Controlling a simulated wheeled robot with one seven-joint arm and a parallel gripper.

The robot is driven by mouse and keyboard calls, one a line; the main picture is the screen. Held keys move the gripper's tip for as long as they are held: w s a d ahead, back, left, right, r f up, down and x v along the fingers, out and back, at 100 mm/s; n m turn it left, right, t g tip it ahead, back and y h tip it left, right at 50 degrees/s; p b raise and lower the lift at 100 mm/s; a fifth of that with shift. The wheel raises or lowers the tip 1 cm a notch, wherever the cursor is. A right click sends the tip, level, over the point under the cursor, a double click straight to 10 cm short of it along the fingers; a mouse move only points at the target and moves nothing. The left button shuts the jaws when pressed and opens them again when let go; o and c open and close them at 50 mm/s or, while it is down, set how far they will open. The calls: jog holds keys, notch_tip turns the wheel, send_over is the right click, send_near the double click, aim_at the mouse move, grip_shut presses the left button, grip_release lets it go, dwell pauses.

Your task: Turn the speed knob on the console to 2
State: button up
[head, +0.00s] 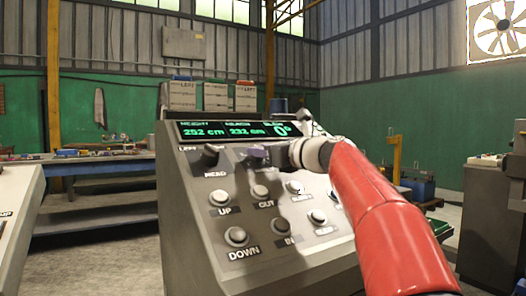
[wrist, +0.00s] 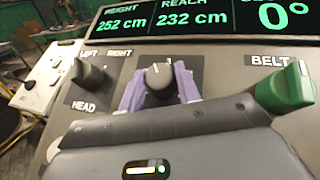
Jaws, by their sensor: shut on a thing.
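The grey middle knob (wrist: 157,76) on the console's top row stands between the jaws of my gripper (wrist: 159,84) in the wrist view. The purple fingers are shut on its two sides. Its white pointer mark points roughly up toward the display. Its name label and scale cannot be read, as my gripper covers the panel below it; I take it for the speed knob by its place. In the head view my gripper (head: 258,155) hides this knob. The console (head: 185,185) has a sloping grey face.
A black HEAD knob (wrist: 92,76) is left of my gripper and a green BELT knob (wrist: 288,88) is right. The display (wrist: 200,20) reads height 252 cm, reach 232 cm and 0°. Several push buttons, such as UP (head: 219,198) and DOWN (head: 236,237), lie below.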

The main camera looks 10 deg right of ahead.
jog(key=shift+r+n+y+p, duration=0.1)
jog(key=shift+n+y+p, duration=0.2)
jog(key=shift+p, duration=0.05)
jog(key=n+g+y+p, duration=0.1)
jog(key=p, duration=0.1)
jog(key=n+g+y+p, duration=0.1)
jog(key=n+g+p, duration=0.1)
jog(key=shift+w+d+r, duration=0.1)
jog(key=shift+w+r, duration=0.05)
jog(key=shift+r, duration=0.05)
jog(key=shift+d+n+g+y+p, duration=0.1)
jog(key=shift+n+g+y+p, duration=0.3)
jog(key=shift+n+g+p, duration=0.3)
jog(key=shift+w+f+n+g+y, duration=0.1)
jog(key=shift+f+n+g+y, duration=0.1)
jog(key=shift+n+g, duration=0.4)
jog(key=shift+f+n+g+y, duration=0.1)
jog(key=shift+n+g+y, duration=0.1)
jog(key=shift+n+g, duration=0.35)
jog(key=shift+n, duration=0.35)
jog(key=o, duration=1)
jog(key=shift+c, duration=0.2)
jog(key=shift+r, duration=0.1)
